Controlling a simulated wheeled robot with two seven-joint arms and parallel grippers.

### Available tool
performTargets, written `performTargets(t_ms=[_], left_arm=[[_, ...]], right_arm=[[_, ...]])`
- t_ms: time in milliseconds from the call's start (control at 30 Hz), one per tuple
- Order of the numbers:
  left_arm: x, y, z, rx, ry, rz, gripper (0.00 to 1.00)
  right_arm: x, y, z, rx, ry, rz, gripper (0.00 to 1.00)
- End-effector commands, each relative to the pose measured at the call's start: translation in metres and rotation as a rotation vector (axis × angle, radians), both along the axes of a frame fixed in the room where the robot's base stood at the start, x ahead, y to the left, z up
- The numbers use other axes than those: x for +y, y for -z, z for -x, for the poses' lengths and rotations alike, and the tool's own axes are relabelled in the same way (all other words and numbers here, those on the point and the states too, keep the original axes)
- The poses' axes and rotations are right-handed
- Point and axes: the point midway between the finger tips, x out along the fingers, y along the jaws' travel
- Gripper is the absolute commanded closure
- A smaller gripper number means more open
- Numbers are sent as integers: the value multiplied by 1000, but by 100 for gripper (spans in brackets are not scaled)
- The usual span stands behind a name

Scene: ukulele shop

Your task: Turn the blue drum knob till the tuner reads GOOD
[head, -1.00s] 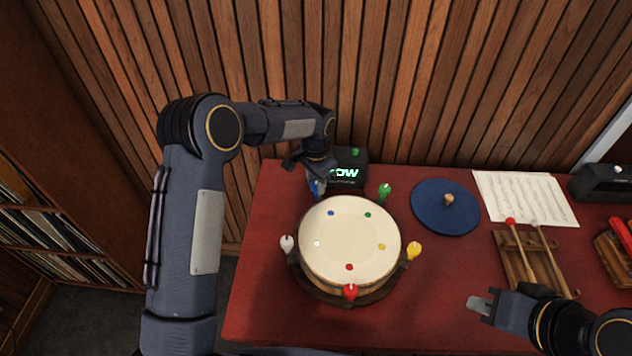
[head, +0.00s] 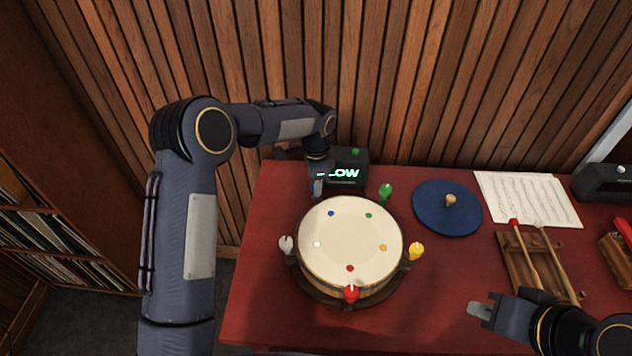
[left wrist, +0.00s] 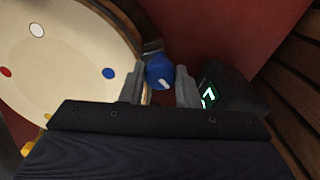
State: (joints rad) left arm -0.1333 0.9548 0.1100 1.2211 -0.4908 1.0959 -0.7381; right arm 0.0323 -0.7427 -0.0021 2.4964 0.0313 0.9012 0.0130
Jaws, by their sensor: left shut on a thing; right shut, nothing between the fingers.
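The drum (head: 350,240) stands on the red table, with colored knobs around its rim. The blue knob (left wrist: 160,72) sits between the fingertips of my left gripper (left wrist: 160,85) in the left wrist view, and the gripper is shut on it. A white mark shows on the knob. In the head view my left gripper (head: 318,185) mostly hides that knob. The tuner (head: 346,168) is a dark box behind the drum; its lit screen reads LOW, its left part covered by my gripper. My right gripper (head: 482,310) is shut and empty over the table's front right.
White (head: 286,244), red (head: 351,293), yellow (head: 416,251) and green (head: 385,191) knobs surround the drum. A blue round pad (head: 447,208), sheet music (head: 527,198) and a wooden rack (head: 530,262) with mallets lie to the right. A slatted wall stands behind.

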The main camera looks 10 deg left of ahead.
Motion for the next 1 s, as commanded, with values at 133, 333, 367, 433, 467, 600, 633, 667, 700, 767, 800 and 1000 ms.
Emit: performTargets(t_ms=[133, 333, 367, 433, 467, 600, 633, 667, 700, 767, 800, 1000], left_arm=[[0, -1, -1, -2, 2, 0, 94], [0, -1, -1, -3, 1, 1, 70], [0, -1, -1, -2, 1, 0, 66], [0, -1, -1, -2, 1, 0, 57], [0, -1, -1, -2, 1, 0, 53], [0, -1, 0, -1, 1, 1, 50], [0, 0, 0, -1, 0, 1, 50], [0, 0, 0, -1, 0, 1, 50], [0, 0, 0, -1, 0, 1, 50], [0, -1, 0, -1, 0, 1, 50], [0, -2, 0, -1, 0, 1, 50], [0, -28, -1, -6, 0, 2, 50]], right_arm=[[0, 0, 0, 0, 0, 0, 100], [0, 0, 0, 0, 0, 0, 100], [0, 0, 0, 0, 0, 0, 100], [0, 0, 0, 0, 0, 0, 100], [0, 0, 0, 0, 0, 0, 100], [0, 0, 0, 0, 0, 0, 100], [0, 0, 0, 0, 0, 0, 100], [0, 0, 0, 0, 0, 0, 100], [0, 0, 0, 0, 0, 0, 100], [0, 0, 0, 0, 0, 0, 100], [0, 1, 0, 0, 0, 0, 100], [0, 7, 0, 0, 0, 0, 100]])
